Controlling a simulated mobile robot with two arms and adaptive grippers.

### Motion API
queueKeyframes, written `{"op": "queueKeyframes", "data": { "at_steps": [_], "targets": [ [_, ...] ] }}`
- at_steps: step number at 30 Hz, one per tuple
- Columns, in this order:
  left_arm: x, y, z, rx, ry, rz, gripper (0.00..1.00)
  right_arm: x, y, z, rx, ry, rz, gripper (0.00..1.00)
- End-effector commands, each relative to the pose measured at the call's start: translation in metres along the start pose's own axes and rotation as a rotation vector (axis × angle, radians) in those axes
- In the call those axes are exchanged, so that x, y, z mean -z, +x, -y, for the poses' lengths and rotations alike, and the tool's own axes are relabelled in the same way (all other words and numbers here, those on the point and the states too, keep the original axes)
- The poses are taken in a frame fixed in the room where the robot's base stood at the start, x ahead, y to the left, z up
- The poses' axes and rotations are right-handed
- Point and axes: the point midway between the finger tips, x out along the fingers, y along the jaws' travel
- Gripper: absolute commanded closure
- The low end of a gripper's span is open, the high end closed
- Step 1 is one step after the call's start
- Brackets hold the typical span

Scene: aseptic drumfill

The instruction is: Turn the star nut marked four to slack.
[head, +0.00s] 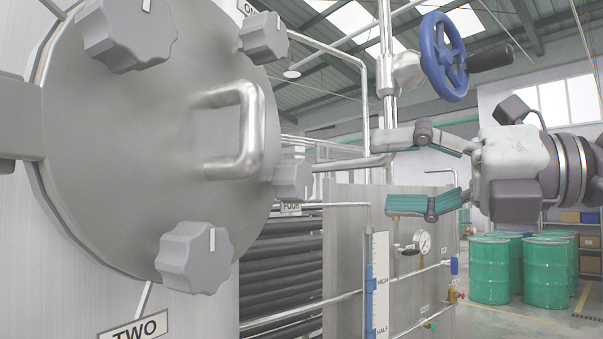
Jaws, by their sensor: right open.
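The star nut marked four (292,181) is a grey lobed knob at the right edge of a round steel door (150,130). A white mark shows on its upper part. Its label (291,208) is partly hidden below it. My right gripper (425,172) is open and empty, to the right of the nut and clearly apart from it. Its two fingers with green pads point left, one above the other. My left gripper is not in view.
Other star nuts sit around the door: top left (128,30), top (264,38) and bottom (196,258). A bar handle (247,130) stands out from the door. A blue handwheel (443,57) is above my right gripper. Pipes run behind; green drums (548,272) stand at right.

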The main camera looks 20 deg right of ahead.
Motion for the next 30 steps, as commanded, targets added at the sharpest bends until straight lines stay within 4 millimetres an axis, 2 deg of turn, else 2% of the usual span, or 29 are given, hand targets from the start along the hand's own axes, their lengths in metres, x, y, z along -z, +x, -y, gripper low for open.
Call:
{"op": "queueKeyframes", "data": {
  "at_steps": [3,9,15,21,28,29,30],
  "targets": [
    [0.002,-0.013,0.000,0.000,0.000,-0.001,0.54,-0.001,0.028,-0.003,-0.001,-0.001,-0.007,0.23],
    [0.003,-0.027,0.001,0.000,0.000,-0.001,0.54,-0.002,0.070,-0.003,-0.001,0.002,-0.007,0.23],
    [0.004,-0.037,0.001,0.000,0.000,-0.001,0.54,-0.002,0.098,-0.002,-0.003,0.002,-0.003,0.23],
    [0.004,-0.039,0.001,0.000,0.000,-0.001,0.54,0.000,0.109,-0.001,-0.004,0.001,-0.002,0.23],
    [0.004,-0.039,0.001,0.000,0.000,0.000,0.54,0.000,0.110,-0.001,-0.003,0.002,-0.002,0.23],
    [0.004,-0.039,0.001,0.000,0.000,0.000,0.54,0.000,0.110,0.000,-0.003,0.002,-0.002,0.24],
    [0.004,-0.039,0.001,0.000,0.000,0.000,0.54,0.000,0.110,0.000,-0.003,0.002,-0.002,0.31]
  ]
}}
